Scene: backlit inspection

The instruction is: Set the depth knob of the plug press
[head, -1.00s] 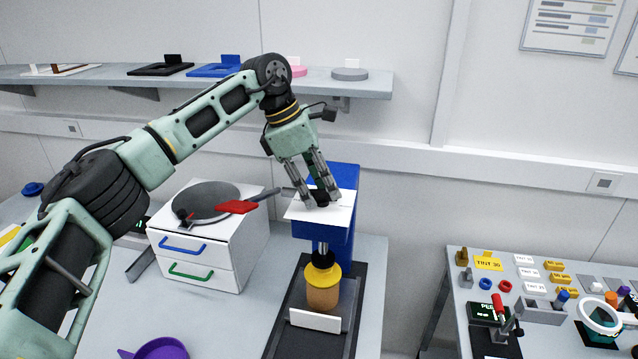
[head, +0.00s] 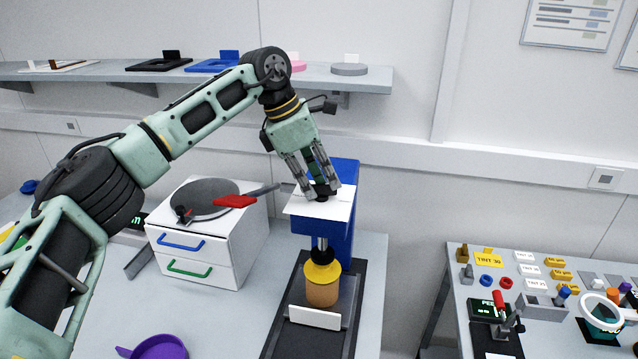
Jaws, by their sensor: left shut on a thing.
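The plug press is a blue upright frame (head: 340,238) on a dark base at the table's middle. A white plate (head: 335,210) lies on its top, with a dark knob (head: 321,191) on it. My left gripper (head: 323,192) reaches down from above and is shut on the knob, its fingers on either side. The fingers hide part of the knob. Below, a metal rod and a yellow cap (head: 322,270) sit above a tan cylinder (head: 322,291) on the base. My right gripper is not in view.
A white drawer unit (head: 205,245) with a round grey plate and a red-handled tool on top stands left of the press. A purple dish (head: 160,349) lies in front. A second table (head: 450,300) at right holds many small parts.

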